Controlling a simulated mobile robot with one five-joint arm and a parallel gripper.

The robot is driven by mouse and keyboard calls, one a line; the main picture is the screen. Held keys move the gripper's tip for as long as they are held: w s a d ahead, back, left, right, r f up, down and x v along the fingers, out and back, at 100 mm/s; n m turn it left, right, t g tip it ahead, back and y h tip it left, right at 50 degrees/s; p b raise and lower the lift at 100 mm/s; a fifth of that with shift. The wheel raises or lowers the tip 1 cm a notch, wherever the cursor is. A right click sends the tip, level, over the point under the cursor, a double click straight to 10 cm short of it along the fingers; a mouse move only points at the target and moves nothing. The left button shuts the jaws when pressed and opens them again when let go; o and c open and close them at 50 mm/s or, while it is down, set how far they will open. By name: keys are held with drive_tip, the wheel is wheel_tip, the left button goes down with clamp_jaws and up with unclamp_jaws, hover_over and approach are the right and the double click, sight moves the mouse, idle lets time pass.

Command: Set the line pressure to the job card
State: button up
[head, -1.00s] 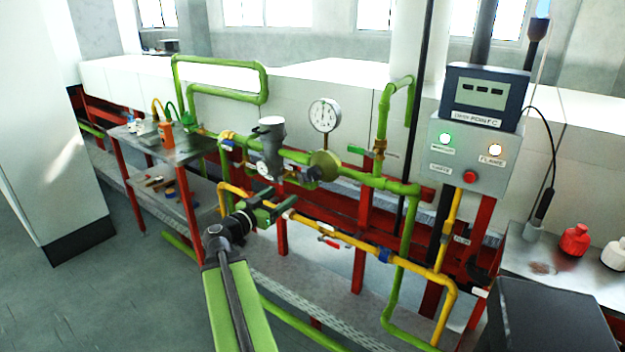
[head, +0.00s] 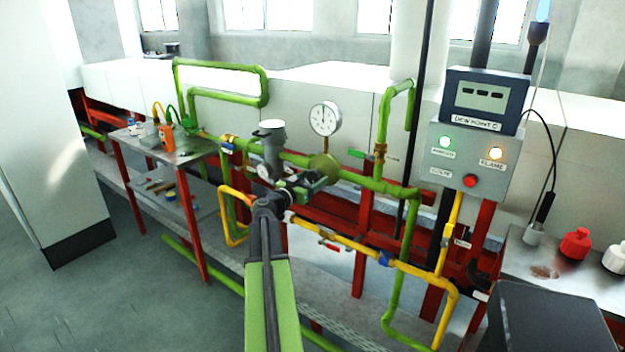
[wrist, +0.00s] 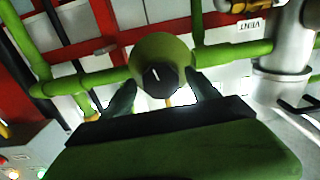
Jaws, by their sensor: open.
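The round pressure gauge (head: 324,118) has a white dial and stands above the green pipe. Its needle is too small to read exactly. Below it is the olive regulator body (head: 326,163). In the wrist view a black knob (wrist: 160,78) with a white mark sits on the front of the regulator body (wrist: 160,48). My gripper (head: 316,184) is just in front of the regulator and hides the knob in the head view. In the wrist view my gripper (wrist: 163,98) is open, its fingers to either side of the knob and apart from it. I make out no job card.
Green pipes (head: 372,184) and a yellow pipe (head: 345,240) with valves surround the arm. A grey filter bowl (head: 271,145) stands left of the regulator. A control box (head: 468,160) with lamps and a red button is at right, under a dew point display (head: 485,98).

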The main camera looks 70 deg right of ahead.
drive_tip(key=shift+c, duration=0.3)
drive_tip(key=c, duration=1.3)
drive_tip(key=n, duration=0.4)
drive_tip(key=o, duration=1.4)
drive_tip(key=shift+c, duration=0.2)
drive_tip(key=shift+a, duration=0.1)
